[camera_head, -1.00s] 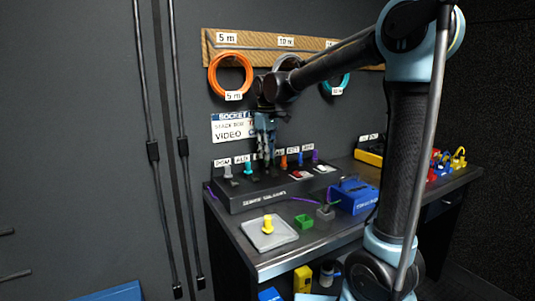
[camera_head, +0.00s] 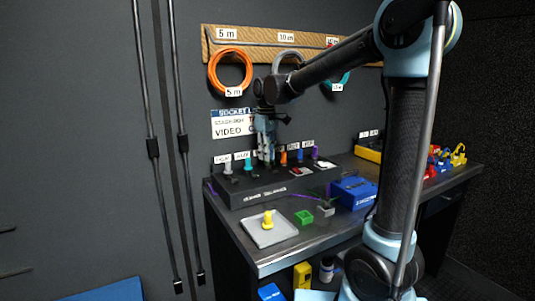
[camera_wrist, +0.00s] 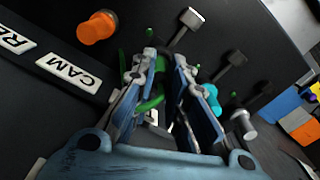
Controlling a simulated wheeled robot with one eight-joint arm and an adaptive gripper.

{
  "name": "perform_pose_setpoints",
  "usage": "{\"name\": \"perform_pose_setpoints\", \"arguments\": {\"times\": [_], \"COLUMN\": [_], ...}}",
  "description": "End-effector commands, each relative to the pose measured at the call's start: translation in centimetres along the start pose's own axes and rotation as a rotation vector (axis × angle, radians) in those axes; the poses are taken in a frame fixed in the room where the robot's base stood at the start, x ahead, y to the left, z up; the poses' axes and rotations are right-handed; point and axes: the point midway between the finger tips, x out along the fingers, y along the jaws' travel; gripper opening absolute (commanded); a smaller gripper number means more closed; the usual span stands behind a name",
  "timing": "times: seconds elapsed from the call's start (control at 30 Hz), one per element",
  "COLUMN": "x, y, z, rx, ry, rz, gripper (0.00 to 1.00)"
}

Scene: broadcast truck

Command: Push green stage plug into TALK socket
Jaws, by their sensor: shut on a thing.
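My gripper (camera_head: 266,160) is over the middle of the black socket box (camera_head: 285,188), fingers pointing down among the row of plugs. In the wrist view my gripper (camera_wrist: 160,75) is shut on the green plug (camera_wrist: 152,98), of which only a curved green part shows between the fingers. The fingers hide the plug in the head view. I cannot tell how deep the plug sits. The TALK label is not readable in either view; my gripper covers the middle of the label row.
A teal plug (camera_head: 249,167) and a grey plug (camera_head: 228,170) stand left of my gripper, an orange plug (camera_head: 284,158) right. The CAM label (camera_wrist: 68,72) shows in the wrist view.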

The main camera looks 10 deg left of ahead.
Motion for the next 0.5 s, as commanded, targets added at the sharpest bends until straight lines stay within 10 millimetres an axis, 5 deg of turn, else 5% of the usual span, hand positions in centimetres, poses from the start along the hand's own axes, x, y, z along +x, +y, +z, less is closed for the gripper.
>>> {"name": "perform_pose_setpoints", "arguments": {"times": [0.13,0.17,0.27,0.5], "x": [0.31,0.33,0.31,0.31], "y": [-0.01,-0.01,-0.01,-0.01], "z": [0.02,0.02,0.02,0.02], "rx": [0.0,0.0,0.0,0.0], "ry": [0.0,0.0,0.0,0.0], "rz": [0.0,0.0,0.0,0.0], "gripper": [0.0,0.17,0.38,0.38]}}
